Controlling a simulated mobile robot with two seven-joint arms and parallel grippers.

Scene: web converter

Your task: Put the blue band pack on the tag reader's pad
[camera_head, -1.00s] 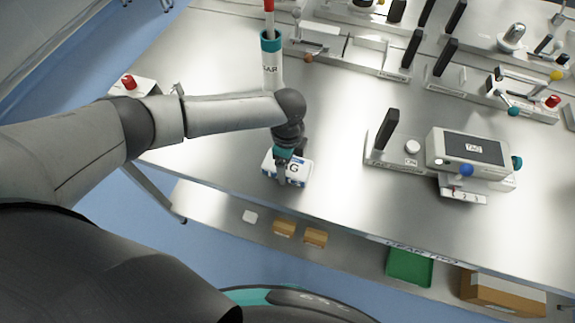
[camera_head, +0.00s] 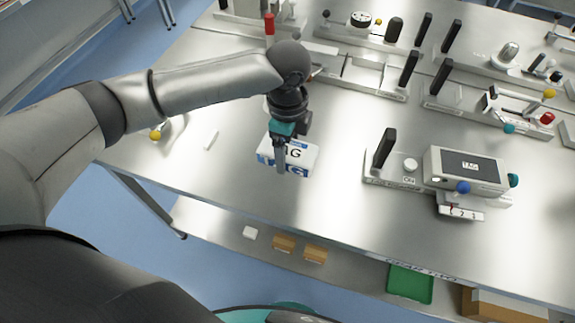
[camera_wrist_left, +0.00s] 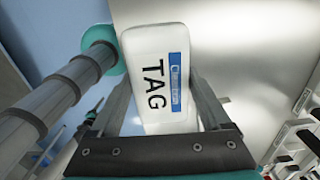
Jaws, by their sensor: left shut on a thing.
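The blue band pack (camera_head: 300,153) is a white box with blue bands and black letters on top. My left gripper (camera_head: 281,163) is shut on it, with one finger showing down its near side in the head view. In the left wrist view the pack (camera_wrist_left: 155,62) sits between the two fingers, its TAG print and blue label facing the camera. It appears raised above the table. The tag reader (camera_head: 435,170) stands to the right of the pack, a pale box with a dark pad (camera_head: 470,166) marked TAG on top, and the pad is bare. My right gripper is out of view.
A black upright handle (camera_head: 385,148) and a white round knob (camera_head: 410,165) stand between the pack and the reader. Fixtures with black handles line the back of the metal table (camera_head: 345,185). A green tray (camera_head: 410,283) is on the shelf below.

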